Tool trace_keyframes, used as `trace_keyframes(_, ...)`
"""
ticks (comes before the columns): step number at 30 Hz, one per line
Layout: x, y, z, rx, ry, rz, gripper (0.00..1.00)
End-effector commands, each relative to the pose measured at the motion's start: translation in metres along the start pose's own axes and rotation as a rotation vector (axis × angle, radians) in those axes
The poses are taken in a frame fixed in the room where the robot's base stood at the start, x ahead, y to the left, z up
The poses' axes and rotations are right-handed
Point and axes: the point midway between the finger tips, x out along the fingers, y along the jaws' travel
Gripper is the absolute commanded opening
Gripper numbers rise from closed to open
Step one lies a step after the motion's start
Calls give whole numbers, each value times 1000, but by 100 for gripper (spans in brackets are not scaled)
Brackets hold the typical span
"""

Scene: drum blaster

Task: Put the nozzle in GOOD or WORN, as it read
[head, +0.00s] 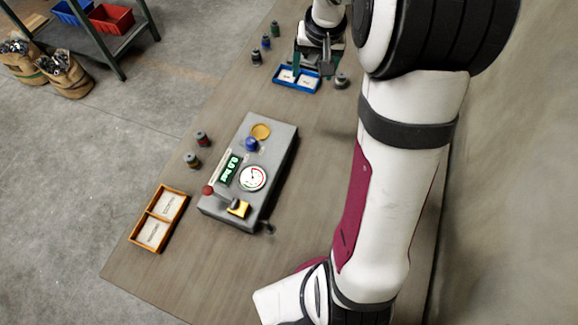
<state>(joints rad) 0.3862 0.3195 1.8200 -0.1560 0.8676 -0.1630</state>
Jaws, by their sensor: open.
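My gripper (311,66) is at the top of the view, over the back edge of a small blue tray (276,79). It is open, and I see nothing between its fingers. The blue tray has two compartments with white cards. A wooden tray (186,203) with two compartments, each with a labelled card, lies at lower left. The lettering in both trays is too small to read, so I cannot tell which is GOOD or WORN. A small grey piece (341,81), perhaps a nozzle, stands just right of the blue tray.
A grey test box (275,178) with a dial (253,178), green display, lever and yellow block sits mid-table. Red-banded (202,139) and yellow-banded (192,160) pieces stand left of it. Dark (256,58), blue (266,41) and green (275,29) pieces stand left of my gripper.

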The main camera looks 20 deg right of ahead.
Motion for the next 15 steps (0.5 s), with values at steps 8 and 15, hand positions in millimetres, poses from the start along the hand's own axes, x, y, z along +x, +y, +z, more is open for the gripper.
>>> trace_keyframes(8, -101, -48, 261, -2, -278, -60, 76)
trace_keyframes(15, -105, -37, 317, 6, -348, -53, 72)
